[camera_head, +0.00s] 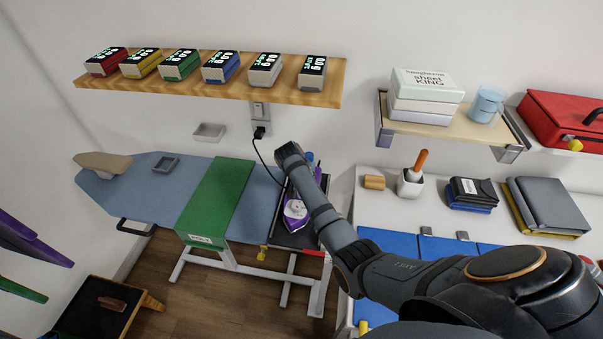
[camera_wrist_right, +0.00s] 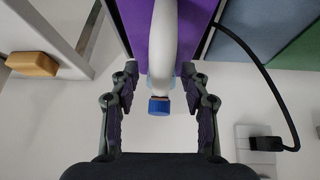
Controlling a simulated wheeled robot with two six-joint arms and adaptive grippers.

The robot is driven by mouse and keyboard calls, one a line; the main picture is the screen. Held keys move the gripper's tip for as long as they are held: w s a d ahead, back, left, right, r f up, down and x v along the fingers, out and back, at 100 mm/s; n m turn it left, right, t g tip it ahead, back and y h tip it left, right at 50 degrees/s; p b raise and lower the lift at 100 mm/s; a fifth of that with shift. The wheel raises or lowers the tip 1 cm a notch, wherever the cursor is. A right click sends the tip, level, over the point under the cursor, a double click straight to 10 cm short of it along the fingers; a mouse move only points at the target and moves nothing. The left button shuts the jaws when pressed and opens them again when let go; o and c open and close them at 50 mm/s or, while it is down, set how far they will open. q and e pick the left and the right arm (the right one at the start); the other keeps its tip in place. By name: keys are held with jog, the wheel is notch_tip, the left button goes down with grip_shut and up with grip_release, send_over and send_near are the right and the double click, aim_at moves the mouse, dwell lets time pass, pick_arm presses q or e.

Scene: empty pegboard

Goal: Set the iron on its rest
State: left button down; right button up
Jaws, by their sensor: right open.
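The iron (camera_head: 296,210) is purple and white. It is at the right end of the blue ironing board (camera_head: 140,183), over a dark, tray-like surface (camera_head: 287,237) that may be its rest. My right arm covers part of both in the head view. In the right wrist view, the iron's white handle (camera_wrist_right: 164,45) with a blue cap (camera_wrist_right: 159,106) runs between the fingers of my right gripper (camera_wrist_right: 159,78). The fingers are open, one on each side. Whether the iron touches the surface beneath it is hidden. My left gripper is out of view.
A black cord runs from the wall socket (camera_head: 260,112) towards the iron. A green cloth (camera_head: 217,198) lies across the board. A shelf (camera_head: 215,90) with several coloured boxes is above. A white counter (camera_head: 365,205) stands at right.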

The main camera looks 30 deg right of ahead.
jog(key=v, duration=1.2)
jog(key=shift+w+d, duration=0.1)
